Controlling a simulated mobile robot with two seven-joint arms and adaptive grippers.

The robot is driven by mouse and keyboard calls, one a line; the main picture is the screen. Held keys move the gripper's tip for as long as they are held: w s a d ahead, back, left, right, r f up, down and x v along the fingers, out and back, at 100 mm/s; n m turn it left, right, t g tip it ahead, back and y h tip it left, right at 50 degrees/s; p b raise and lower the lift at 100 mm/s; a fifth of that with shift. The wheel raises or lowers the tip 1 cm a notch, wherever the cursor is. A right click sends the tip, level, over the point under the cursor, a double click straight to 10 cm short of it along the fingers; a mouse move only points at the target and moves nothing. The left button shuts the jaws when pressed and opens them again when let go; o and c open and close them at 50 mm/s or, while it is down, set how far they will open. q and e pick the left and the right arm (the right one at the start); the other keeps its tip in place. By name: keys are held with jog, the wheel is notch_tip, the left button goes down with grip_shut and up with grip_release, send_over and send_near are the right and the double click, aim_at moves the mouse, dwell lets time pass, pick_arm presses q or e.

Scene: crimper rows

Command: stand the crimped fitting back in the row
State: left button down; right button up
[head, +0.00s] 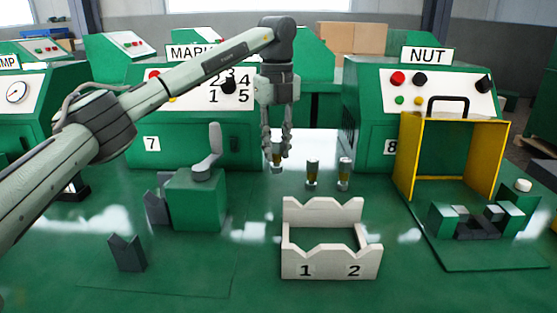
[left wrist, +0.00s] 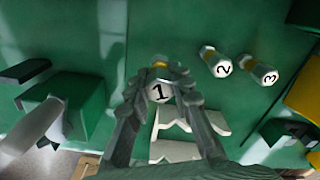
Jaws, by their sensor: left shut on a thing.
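My left gripper (head: 276,148) points down at the middle of the table and is shut on a fitting with brass and grey parts (head: 277,160). In the left wrist view this fitting shows a white end marked 1 (left wrist: 160,94) between the fingers. It looks upright; I cannot tell whether its foot touches the table. To its right stand two similar fittings, marked 2 (left wrist: 216,63) and 3 (left wrist: 263,74). In the head view fitting 2 (head: 312,175) and fitting 3 (head: 344,174) stand apart on the green table. My right gripper is out of view.
A white notched rack marked 1 and 2 (head: 330,265) is in front, with no fitting in its notches. A green block with a grey lever (head: 196,200) stands left. A yellow-framed guard (head: 408,160) and the NUT machine (head: 375,115) are right. A dark notched block (head: 127,253) stands front left.

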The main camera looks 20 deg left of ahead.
pick_arm(q)
jog(key=shift+w+d+f, duration=0.1)
jog(key=shift+w+f, duration=0.2)
jog(key=shift+f, duration=0.55)
jog(key=shift+w+a+f, duration=0.1)
jog(key=shift+w+f, duration=0.15)
jog(key=shift+f, duration=0.6)
jog(key=shift+w+d+f, duration=0.1)
jog(key=shift+w+f, duration=0.2)
jog(key=shift+f, duration=0.55)
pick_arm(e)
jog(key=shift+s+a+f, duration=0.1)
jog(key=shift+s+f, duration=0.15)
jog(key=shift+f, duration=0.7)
pick_arm(q)
jog(key=shift+f, duration=0.1)
jog(key=c, duration=1.3)
grip_release()
jog(key=shift+c, duration=0.2)
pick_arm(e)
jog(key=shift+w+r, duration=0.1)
pick_arm(q)
notch_tip(320, 180, up, 12)
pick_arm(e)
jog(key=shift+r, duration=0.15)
